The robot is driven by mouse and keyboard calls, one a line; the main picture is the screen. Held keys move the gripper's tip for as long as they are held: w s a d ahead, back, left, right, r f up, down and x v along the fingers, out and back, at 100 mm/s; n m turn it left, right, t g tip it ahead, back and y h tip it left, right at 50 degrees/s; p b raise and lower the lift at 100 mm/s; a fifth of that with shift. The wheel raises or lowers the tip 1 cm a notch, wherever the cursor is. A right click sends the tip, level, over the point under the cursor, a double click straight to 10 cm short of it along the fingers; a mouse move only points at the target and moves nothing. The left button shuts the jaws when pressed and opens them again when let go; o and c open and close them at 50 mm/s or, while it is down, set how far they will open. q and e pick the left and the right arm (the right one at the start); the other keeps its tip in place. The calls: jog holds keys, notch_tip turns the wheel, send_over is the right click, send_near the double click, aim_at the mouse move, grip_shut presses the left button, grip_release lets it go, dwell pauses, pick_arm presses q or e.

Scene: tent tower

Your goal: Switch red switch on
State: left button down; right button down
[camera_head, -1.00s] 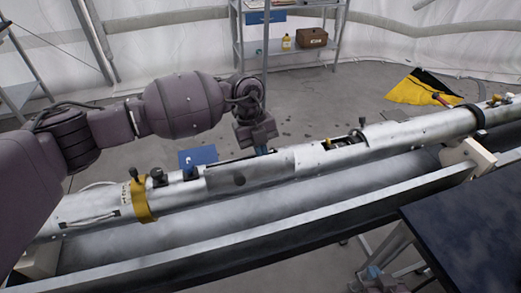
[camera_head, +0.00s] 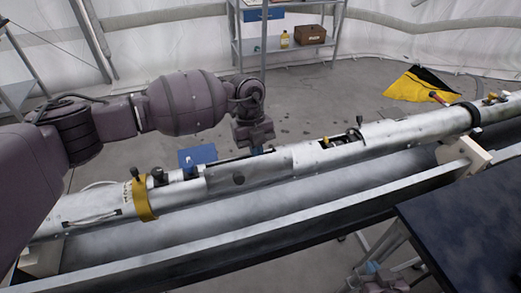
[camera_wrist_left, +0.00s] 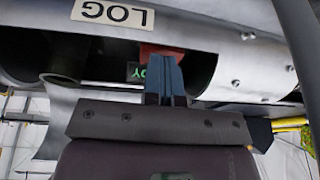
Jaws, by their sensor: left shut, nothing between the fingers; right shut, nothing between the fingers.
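A long silvery tube (camera_head: 330,155) lies across the head view, with an open slot in its upper side. My left gripper (camera_head: 256,150) reaches down to the far side of this slot, its fingertips partly hidden by the tube. In the left wrist view its blue fingers (camera_wrist_left: 165,65) are shut, with nothing between them. A red part (camera_wrist_left: 160,49), probably the red switch, shows right at the fingertips, partly covered; touching or not, and its position, I cannot tell. A small lit green label (camera_wrist_left: 136,71) is beside it. My right gripper (camera_head: 370,277) is shut at the bottom edge, below the tube.
A white "LOG" label (camera_wrist_left: 113,12) is on the tube's casing. A yellow band (camera_head: 140,201) and black knobs sit on the tube. A dark table (camera_head: 465,225) stands at lower right. A blue box (camera_head: 197,157) is on the floor behind the tube, and shelves (camera_head: 285,30) stand at the back.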

pick_arm(q)
jog(key=shift+r, duration=0.15)
notch_tip(320, 180, up, 20)
jog(key=b, duration=0.1)
pick_arm(e)
jog(key=shift+w+a+f, duration=0.1)
jog(key=shift+w+f, duration=0.15)
jog(key=shift+w, duration=0.2)
pick_arm(q)
jog(key=shift+f, duration=0.2)
dwell(0.3)
